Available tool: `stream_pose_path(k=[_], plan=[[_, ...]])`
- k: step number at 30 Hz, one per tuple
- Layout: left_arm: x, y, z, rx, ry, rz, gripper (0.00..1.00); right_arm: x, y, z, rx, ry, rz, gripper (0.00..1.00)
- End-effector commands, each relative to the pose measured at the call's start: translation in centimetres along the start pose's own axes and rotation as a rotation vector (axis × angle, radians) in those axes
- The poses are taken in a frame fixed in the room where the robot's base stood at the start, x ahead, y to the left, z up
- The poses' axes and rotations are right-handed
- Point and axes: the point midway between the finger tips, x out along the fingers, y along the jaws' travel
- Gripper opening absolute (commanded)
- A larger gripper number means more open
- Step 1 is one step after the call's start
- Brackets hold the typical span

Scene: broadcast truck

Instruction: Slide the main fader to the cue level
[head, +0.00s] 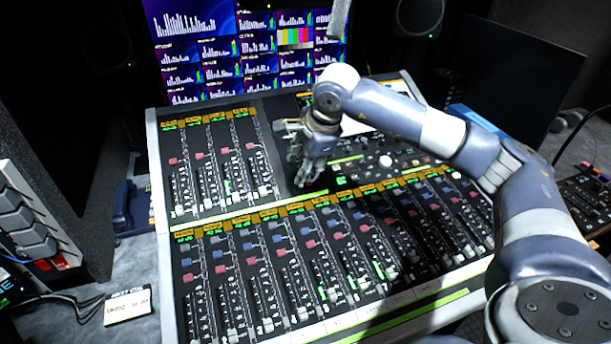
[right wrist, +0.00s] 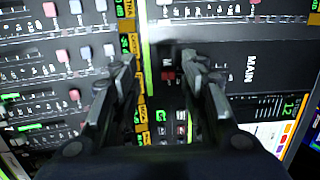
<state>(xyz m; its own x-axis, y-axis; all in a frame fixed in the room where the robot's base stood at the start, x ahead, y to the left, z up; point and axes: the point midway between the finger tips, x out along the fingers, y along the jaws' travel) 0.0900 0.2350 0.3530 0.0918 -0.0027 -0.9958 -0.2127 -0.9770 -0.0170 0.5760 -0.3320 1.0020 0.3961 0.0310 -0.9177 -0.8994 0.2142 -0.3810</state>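The mixing console (head: 330,215) fills the middle of the head view, with several rows of channel faders. My right gripper (head: 300,178) hangs over the panel between the upper-left fader bank and the screen section, fingers pointing down. In the right wrist view, the two fingers of my right gripper (right wrist: 160,60) are apart, with a clear gap between them. The MAIN label (right wrist: 249,68) shows right of the fingers. A dark strip with a small red button (right wrist: 168,76) shows between them. I cannot clearly make out the main fader's cap. My left gripper is out of view.
A small white cue card (head: 128,307) lies on the desk at lower left; its print is hard to read. Monitors (head: 245,50) with level bars stand behind the console. A dark laptop-like screen (head: 520,85) stands at right. Other fader caps lie close around the gripper.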

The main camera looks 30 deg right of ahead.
Motion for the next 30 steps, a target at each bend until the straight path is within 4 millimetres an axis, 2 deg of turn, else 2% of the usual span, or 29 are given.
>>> stream_pose_path(k=[1,3,6,11,21,25,30], plan=[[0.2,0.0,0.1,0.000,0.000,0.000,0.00,-0.4,-0.4,-1.7,0.000,0.053,-0.007,0.40],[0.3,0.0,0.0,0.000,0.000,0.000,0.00,-0.8,-0.7,-3.1,0.001,0.101,-0.009,0.40],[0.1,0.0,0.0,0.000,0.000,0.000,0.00,-0.7,-0.8,-4.0,0.002,0.128,-0.008,0.40],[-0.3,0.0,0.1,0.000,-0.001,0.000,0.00,1.4,-0.8,-4.2,0.002,0.128,-0.004,0.40],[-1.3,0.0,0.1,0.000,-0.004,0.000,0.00,7.5,-0.8,-4.8,0.002,0.124,-0.004,0.40],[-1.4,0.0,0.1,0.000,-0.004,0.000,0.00,8.9,-0.9,-5.0,0.002,0.124,-0.007,0.40],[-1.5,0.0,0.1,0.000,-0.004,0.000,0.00,9.6,-0.9,-5.1,0.002,0.123,-0.008,0.40]])
